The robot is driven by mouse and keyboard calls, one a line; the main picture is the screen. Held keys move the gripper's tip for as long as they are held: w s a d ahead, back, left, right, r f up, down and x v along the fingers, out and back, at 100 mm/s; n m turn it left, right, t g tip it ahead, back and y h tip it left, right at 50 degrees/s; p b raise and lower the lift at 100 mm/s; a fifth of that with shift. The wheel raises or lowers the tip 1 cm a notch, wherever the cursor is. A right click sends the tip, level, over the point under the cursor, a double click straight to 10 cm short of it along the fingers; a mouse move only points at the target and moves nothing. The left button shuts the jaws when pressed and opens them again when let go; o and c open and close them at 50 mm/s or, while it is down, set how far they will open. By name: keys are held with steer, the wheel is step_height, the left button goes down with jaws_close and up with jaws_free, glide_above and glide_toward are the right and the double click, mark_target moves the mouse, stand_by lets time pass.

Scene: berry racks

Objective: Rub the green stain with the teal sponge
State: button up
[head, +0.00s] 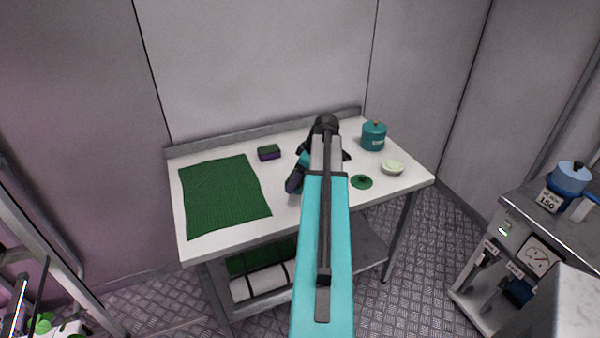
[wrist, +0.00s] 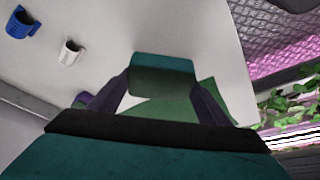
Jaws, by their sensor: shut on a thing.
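My gripper (wrist: 165,88) is shut on the teal sponge (wrist: 165,63), which has a darker green lower part in the wrist view. In the head view my gripper (head: 295,180) is at the middle of the white table, largely behind my arm, and the sponge cannot be made out there. A flat, round green patch (head: 361,182) with a darker spot lies right of my arm; it may be the green stain, but I cannot be sure. I cannot tell whether the sponge touches the table.
A large green mat (head: 222,195) covers the table's left part. A dark green and purple block (head: 269,152) lies behind it. A teal canister (head: 373,136) and a pale dish (head: 392,167) stand at the right. The table (head: 205,160) has a raised back edge.

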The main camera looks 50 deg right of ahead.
steer(key=shift+r+p, duration=0.55)
steer(key=shift+r, duration=0.85)
steer(key=shift+w+a, duration=0.2)
steer(key=w+a+r+m+b, duration=0.1)
steer(key=w+a+r, duration=0.2)
steer(key=w+a, duration=0.7)
steer(key=w+a+r, duration=0.3)
steer(key=w+a, duration=0.4)
steer(key=a, duration=0.6)
steer(key=w+a+r, duration=0.1)
steer(key=a+r, duration=0.1)
steer(key=a, duration=0.7)
steer(key=w+a+r+m+b, duration=0.1)
steer(key=w+a+r, duration=0.1)
steer(key=a, duration=0.8)
steer(key=w+a+r+m+h, duration=0.1)
steer(key=a+r, duration=0.1)
steer(key=a, duration=0.7)
steer(key=shift+w+a+r+b, duration=0.15)
steer(key=shift+a+r+b, duration=0.15)
steer(key=shift+a, duration=0.05)
steer(key=shift+d, duration=0.1)
